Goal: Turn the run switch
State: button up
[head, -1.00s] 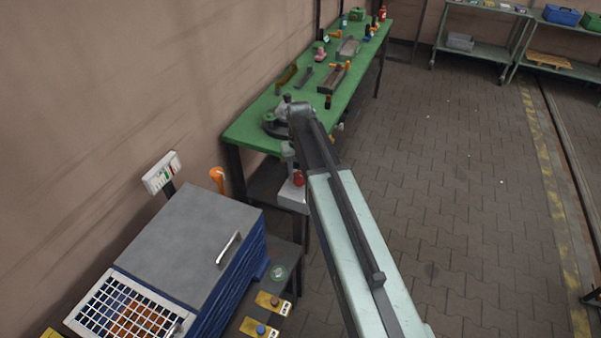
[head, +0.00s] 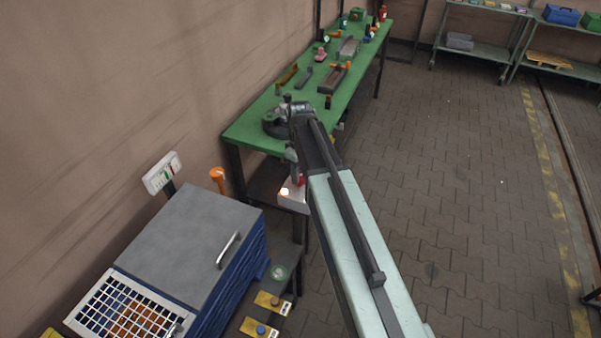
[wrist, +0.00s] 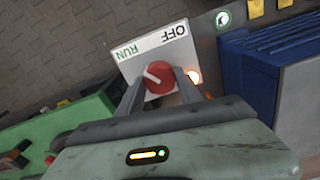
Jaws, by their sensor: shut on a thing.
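The run switch is a red knob (wrist: 160,80) with a white pointer line, on a pale switch box (wrist: 150,45). Its label reads OFF and RUN, upside down in the wrist view, and the pointer line slants toward RUN. My gripper (wrist: 158,75) is shut on the knob, with one finger on each side. An orange-white lamp (wrist: 194,76) glows beside the right finger. In the head view, the lit lamp (head: 284,191) and a sliver of the red knob (head: 301,180) show on the box (head: 294,203); my arm hides part of it.
A green workbench (head: 250,131) with tools stands behind the box. A blue cabinet with a grey lid (head: 190,240) and a white grid is at the lower left. Yellow button plates (head: 262,328) lie beside it. The paved floor (head: 460,200) on the right is clear.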

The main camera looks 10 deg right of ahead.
jog(key=shift+s+n, duration=0.15)
jog(key=shift+n, duration=0.25)
jog(key=o, duration=1.4)
jog(key=shift+c, duration=0.2)
notch_tip(320, 180, up, 8)
jog(key=p, duration=0.8)
jog(key=shift+f, duration=0.1)
